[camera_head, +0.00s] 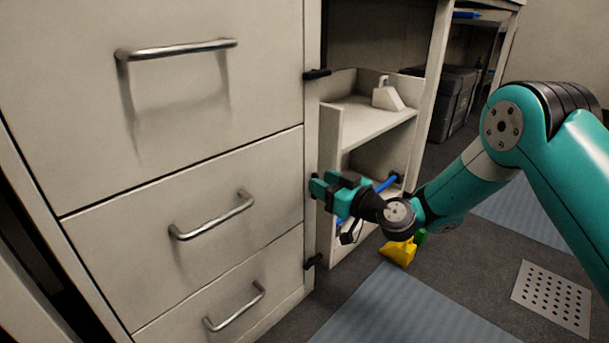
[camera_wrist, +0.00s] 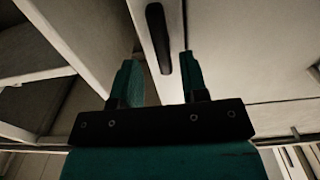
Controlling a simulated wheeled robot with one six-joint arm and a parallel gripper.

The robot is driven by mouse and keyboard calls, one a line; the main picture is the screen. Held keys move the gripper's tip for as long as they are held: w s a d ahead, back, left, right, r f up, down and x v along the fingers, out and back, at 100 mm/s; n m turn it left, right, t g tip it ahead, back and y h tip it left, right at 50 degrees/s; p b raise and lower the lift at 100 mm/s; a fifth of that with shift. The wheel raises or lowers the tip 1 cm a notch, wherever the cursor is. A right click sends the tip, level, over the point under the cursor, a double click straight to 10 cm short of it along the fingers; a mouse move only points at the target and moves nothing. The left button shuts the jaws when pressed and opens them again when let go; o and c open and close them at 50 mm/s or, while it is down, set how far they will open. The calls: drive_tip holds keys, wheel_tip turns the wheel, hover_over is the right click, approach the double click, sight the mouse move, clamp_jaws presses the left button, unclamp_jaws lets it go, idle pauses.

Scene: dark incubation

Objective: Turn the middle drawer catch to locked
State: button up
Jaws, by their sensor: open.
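The middle drawer (camera_head: 120,222) is closed, with its bar handle (camera_head: 212,215) on its front. My gripper (camera_head: 318,188) is at the cabinet's right-hand post, level with the middle drawer, and hides the middle catch in the head view. In the wrist view, the middle drawer catch (camera_wrist: 158,38) is a dark bar lying lengthwise along the pale post. My gripper (camera_wrist: 160,64) is open there, its two green fingers either side of the catch's line. The catch's near end reaches between the fingertips. I cannot tell whether they touch it.
A top catch (camera_head: 316,73) and a bottom catch (camera_head: 312,261) sit crosswise on the same post. An open shelf unit (camera_head: 372,122) stands right of the post, close to my gripper. A yellow object (camera_head: 398,252) lies on the floor below my wrist.

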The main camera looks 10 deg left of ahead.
drive_tip(key=shift+a, duration=0.35)
drive_tip(key=shift+a, duration=0.1)
drive_tip(key=shift+c, duration=0.2)
